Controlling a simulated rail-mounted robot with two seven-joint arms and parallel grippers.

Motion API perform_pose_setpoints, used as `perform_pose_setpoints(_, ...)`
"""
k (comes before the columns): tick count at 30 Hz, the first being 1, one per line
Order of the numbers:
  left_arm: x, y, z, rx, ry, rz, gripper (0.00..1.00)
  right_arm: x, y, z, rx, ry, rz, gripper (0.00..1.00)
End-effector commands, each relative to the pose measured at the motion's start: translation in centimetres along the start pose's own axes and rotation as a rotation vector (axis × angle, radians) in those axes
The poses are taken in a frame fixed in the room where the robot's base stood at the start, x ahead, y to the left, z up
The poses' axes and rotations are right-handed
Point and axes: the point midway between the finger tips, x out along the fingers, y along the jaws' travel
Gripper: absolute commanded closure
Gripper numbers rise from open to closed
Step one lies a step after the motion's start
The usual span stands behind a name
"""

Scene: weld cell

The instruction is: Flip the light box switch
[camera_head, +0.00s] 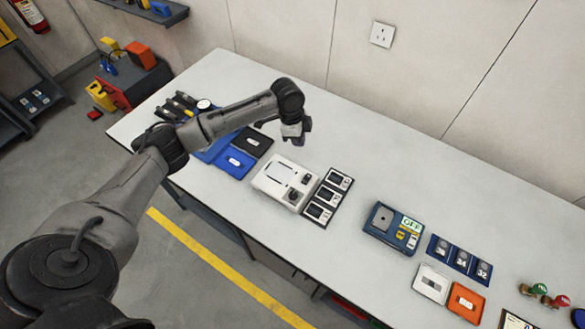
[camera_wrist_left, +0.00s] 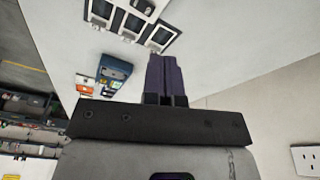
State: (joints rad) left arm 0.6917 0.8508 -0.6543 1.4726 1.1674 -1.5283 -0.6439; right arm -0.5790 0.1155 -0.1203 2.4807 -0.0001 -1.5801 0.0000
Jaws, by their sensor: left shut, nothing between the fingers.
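A white box (camera_head: 286,182) with a pale panel and a black knob or switch lies on the table beside dark framed cards. A blue box (camera_head: 394,228) reading "OFF" stands further right; it also shows in the wrist view (camera_wrist_left: 113,71). No label shows which is the light box, and switch positions are too small to tell. My left gripper (camera_head: 300,132) hangs above the table, behind the white box and apart from it. Its dark fingers (camera_wrist_left: 167,75) are shut and empty in the wrist view. My right gripper is not in view.
A black tray (camera_head: 325,203) of framed cards adjoins the white box. Blue and black trays (camera_head: 236,162) lie left of it. Numbered discs, an orange tray (camera_head: 466,302) and a white tray (camera_head: 432,283) lie right. The table's back strip is clear up to the wall.

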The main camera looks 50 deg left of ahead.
Motion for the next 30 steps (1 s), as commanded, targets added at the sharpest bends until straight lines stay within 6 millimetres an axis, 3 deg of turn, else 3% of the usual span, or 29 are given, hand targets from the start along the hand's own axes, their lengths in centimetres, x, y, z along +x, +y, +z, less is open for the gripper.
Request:
perform_pose_setpoints(3, -0.02, 0.94, -0.88, 0.136, 0.061, 0.059, 1.00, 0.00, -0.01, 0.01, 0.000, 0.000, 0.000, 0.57)
perform_pose_setpoints(10, -0.03, 1.06, -1.07, 0.307, 0.077, 0.057, 1.00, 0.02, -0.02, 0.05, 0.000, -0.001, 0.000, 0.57)
perform_pose_setpoints(30, -0.16, 1.20, -1.05, 0.347, 0.077, 0.055, 1.00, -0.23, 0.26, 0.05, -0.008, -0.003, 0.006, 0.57)
